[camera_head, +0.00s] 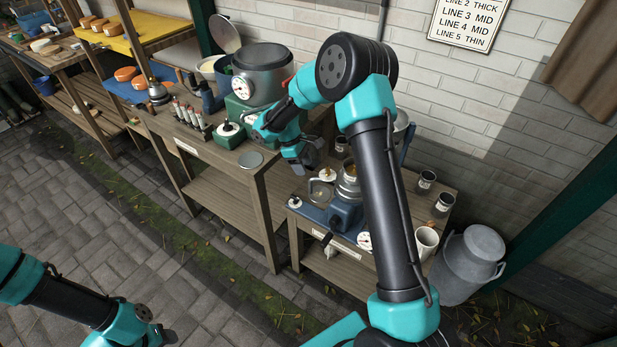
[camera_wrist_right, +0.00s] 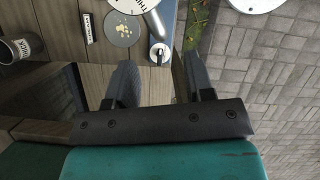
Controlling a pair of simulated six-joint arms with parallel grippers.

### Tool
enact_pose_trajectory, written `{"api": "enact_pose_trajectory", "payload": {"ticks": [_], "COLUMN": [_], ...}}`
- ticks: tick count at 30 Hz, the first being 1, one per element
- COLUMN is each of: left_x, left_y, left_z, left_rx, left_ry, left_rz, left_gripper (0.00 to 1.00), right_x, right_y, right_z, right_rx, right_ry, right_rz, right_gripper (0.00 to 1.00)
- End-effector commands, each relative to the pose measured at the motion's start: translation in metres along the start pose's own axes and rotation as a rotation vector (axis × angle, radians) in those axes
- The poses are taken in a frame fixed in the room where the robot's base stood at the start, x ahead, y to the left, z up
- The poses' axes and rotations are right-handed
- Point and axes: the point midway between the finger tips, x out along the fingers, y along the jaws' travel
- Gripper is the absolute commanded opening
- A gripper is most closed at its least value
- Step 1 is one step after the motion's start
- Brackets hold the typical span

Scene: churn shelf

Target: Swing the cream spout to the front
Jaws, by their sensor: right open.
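A small blue-based machine with a metal bowl, seemingly the cream separator (camera_head: 346,214), stands on the low right bench. A metal spout-like part (camera_head: 319,189) sticks out at its left side; I cannot tell for sure that it is the cream spout. My right gripper (camera_head: 304,166) hangs above and left of the machine, apart from it. In the right wrist view its two fingers (camera_wrist_right: 161,80) are spread with nothing between them. A metal tube (camera_wrist_right: 154,22) shows beyond the fingertips, beside a small white-topped knob (camera_wrist_right: 158,53).
A large metal drum with a dial (camera_head: 262,75) stands on the taller bench (camera_head: 205,155) to the left. Labelled cups (camera_head: 427,180) and a milk can (camera_head: 470,262) are at the right. My right forearm hides part of the low bench. The paving in front is clear.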

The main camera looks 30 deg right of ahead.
Motion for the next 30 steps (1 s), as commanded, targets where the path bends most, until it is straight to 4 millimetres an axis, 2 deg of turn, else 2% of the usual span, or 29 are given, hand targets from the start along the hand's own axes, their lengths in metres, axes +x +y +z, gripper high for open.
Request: {"api": "enact_pose_trajectory", "payload": {"ticks": [3,9,14,21,23,30], "left_x": [0.000,0.000,0.000,0.000,0.000,0.000], "left_y": [0.000,0.000,0.000,0.000,0.000,0.000], "left_z": [0.000,0.000,0.000,0.000,0.000,0.000], "left_rx": [0.000,0.000,0.000,0.000,0.000,0.000], "left_ry": [0.000,0.000,0.000,0.000,0.000,0.000], "left_rz": [0.000,0.000,0.000,0.000,0.000,0.000], "left_gripper": [0.47,0.47,0.47,0.47,0.47,0.47], "right_x": [0.022,0.047,0.055,0.056,0.056,0.055], "right_y": [0.000,0.000,0.000,0.000,0.000,0.000], "right_z": [0.000,0.000,0.000,0.000,0.000,0.000], "right_rx": [-0.001,0.000,-0.001,0.000,0.000,0.000], "right_ry": [-0.003,-0.002,0.000,0.000,0.000,0.000], "right_rz": [-0.003,-0.001,0.000,0.000,0.000,0.000], "right_gripper": [0.48,0.48,0.48,0.48,0.45,0.22]}}
